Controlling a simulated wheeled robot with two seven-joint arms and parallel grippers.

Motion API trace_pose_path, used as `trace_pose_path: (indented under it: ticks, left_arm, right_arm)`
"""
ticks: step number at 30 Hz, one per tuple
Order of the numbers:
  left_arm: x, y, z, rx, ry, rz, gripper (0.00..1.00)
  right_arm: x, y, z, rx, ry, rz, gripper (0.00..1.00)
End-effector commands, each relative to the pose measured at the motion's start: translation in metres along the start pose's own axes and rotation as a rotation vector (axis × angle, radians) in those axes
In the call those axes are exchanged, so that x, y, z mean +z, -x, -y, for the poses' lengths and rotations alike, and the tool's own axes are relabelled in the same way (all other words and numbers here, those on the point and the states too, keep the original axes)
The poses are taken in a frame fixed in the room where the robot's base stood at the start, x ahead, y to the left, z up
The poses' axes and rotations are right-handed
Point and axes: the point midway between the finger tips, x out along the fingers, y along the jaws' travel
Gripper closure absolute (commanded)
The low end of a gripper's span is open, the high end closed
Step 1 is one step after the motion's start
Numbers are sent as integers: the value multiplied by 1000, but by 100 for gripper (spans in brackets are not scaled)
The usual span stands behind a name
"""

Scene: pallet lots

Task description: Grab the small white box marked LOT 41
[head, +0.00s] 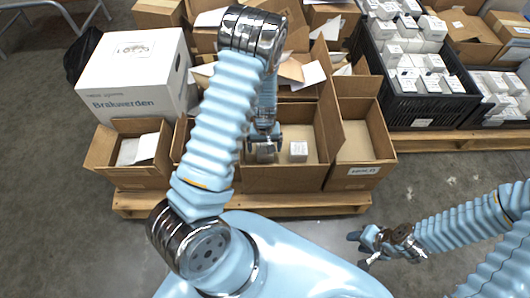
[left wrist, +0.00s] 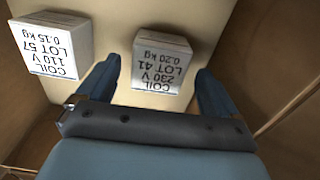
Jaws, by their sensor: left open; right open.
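The small white box marked LOT 41 (left wrist: 160,62) lies on the floor of an open cardboard box, its label upside down in the left wrist view. My left gripper (head: 264,142) is open above it, with a finger to each side of it in the left wrist view (left wrist: 158,68). I cannot tell whether the fingers touch it. A similar white box marked LOT 57 (left wrist: 50,48) lies beside it, to the left in that view. In the head view the left arm partly hides this area. My right gripper (head: 359,250) is open and empty, low at the right.
The cardboard box's walls (head: 278,178) rise around the small boxes. A carton marked HOLD (head: 363,172) stands to its right. A large white box (head: 135,75) is at the left. A black crate (head: 418,112) of white boxes stands at the right. The grey floor in front is clear.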

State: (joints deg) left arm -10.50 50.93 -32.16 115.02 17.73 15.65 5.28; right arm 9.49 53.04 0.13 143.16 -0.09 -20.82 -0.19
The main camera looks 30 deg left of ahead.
Motion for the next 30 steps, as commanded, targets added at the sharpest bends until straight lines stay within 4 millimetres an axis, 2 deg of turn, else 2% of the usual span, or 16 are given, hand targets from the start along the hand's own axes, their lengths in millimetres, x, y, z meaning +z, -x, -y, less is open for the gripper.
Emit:
trace_pose_path:
  ticks: [1,3,6,13,25,26,30]
  left_arm:
    - [1,-11,-1,-2,0,3,6]
    - [0,-21,-1,-1,1,1,6]
    - [0,-30,-1,-1,2,2,6]
    - [0,-31,-2,0,1,0,6]
    - [0,-31,-2,0,0,0,66]
    - [0,-30,-2,0,0,0,69]
    - [0,-30,-2,0,0,0,69]
  right_arm:
    - [0,-2,-2,1,-1,-1,57]
    - [0,-4,-2,1,-2,-2,57]
    - [-1,-4,-3,2,-2,-2,57]
    - [-1,-4,-3,2,-2,-2,57]
    - [-1,-4,-3,2,-2,-2,57]
    - [-1,-4,-3,2,-2,-2,57]
    - [-1,-4,-3,2,-2,-2,57]
